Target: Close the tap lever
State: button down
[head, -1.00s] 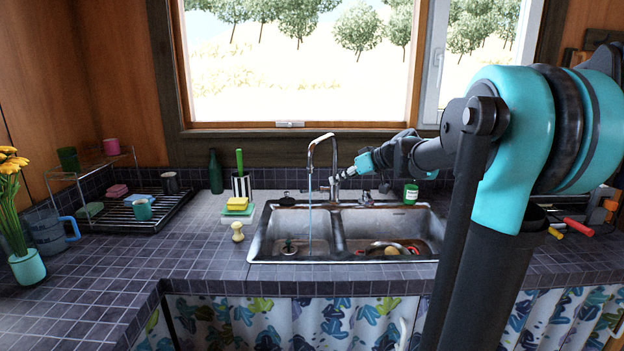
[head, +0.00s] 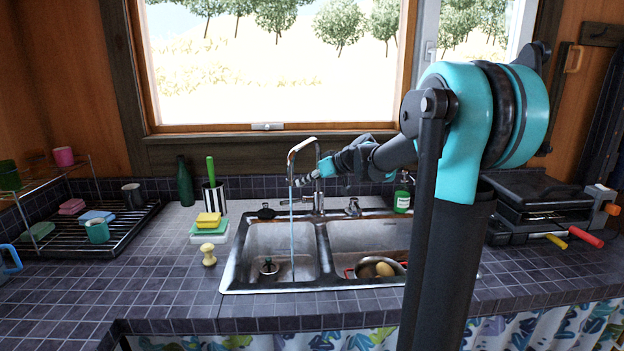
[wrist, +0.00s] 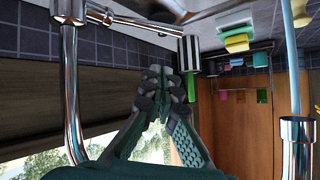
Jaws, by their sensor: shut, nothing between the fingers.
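The chrome tap (head: 318,185) stands behind the sink with its spout arched over the left basin. A thin stream of water (head: 291,220) runs from it. The tap lever (head: 296,203) is a thin rod pointing left from the tap's base. In the wrist view, which is upside down, the lever (wrist: 140,25) reaches sideways from the upright tap pipe (wrist: 71,100). My gripper (head: 300,179) is beside the tap, above the lever; it also shows in the wrist view (wrist: 157,88). Its fingers are together and empty, apart from the lever in the wrist view.
The steel sink (head: 232,262) holds a pot (head: 370,262) in the right basin. A striped cup with a green-handled tool (head: 214,198), sponges (head: 208,221) and a green bottle (head: 185,182) stand left. A dish rack (head: 125,235) is farther left. The front counter is clear.

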aim_at(287, 202)
jog(key=w+a+f, duration=0.1)
jog(key=a+f, duration=0.2)
jog(key=f, duration=0.2)
jog(key=shift+w+a+f, duration=0.25)
jog(key=shift+a+f, duration=0.05)
jog(key=shift+f, duration=0.05)
jog(key=shift+s+a+f+n+t+h, duration=0.15)
jog(key=shift+f+n+h, duration=0.1)
jog(key=shift+f, duration=0.15)
jog(key=shift+s+a+f+n+t+h, duration=0.15)
jog(key=shift+f+n, duration=0.1)
jog(key=shift+f, duration=0.15)
jog(key=shift+r, duration=0.1)
